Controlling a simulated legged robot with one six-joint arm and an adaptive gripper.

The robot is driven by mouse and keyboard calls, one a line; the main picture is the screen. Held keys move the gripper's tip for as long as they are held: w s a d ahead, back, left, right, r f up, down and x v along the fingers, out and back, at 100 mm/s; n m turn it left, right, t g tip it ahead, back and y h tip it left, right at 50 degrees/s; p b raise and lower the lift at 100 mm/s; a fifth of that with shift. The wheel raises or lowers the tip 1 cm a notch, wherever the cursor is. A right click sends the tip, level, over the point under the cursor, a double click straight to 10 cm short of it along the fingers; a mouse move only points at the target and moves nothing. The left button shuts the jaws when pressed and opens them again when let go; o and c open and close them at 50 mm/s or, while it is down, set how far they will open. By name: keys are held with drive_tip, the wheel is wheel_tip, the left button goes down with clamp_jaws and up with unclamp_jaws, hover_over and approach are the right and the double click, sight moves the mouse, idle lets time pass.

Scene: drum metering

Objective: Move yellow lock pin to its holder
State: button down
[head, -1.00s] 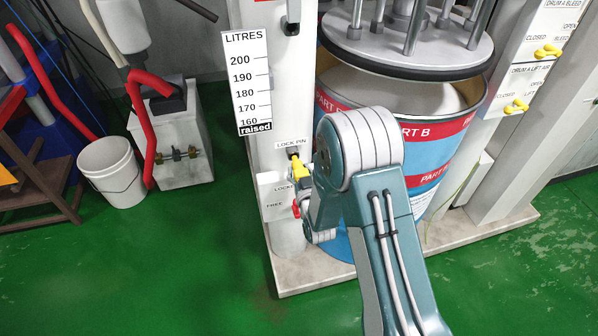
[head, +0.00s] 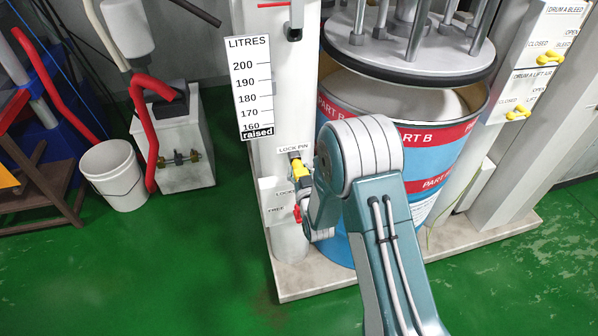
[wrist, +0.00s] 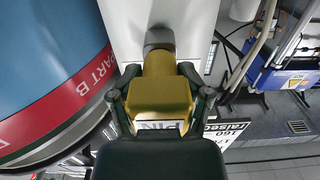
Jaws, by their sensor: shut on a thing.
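The yellow lock pin (head: 301,171) sticks out of the white column below the LOCK PIN label (head: 293,149) in the head view. It fills the middle of the wrist view (wrist: 160,98), with a grey collar (wrist: 158,40) at its far end near the white surface. My gripper (wrist: 160,84) has a dark finger on each side of the pin and is shut on it. In the head view my arm hides most of the gripper. I cannot tell which part is the pin's holder, nor how deep the pin sits.
A plate marked LOCKED and FREE, with a red part (head: 297,213), is just below the pin. The blue PART B drum (head: 410,150) stands close on the right. The LITRES scale (head: 249,90) is on the column's left. A white bucket (head: 113,173) stands on open green floor.

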drive_tip(key=shift+w+a, duration=0.1)
drive_tip(key=shift+w, duration=0.25)
unclamp_jaws()
drive_tip(key=v, duration=1.2)
idle(0.5)
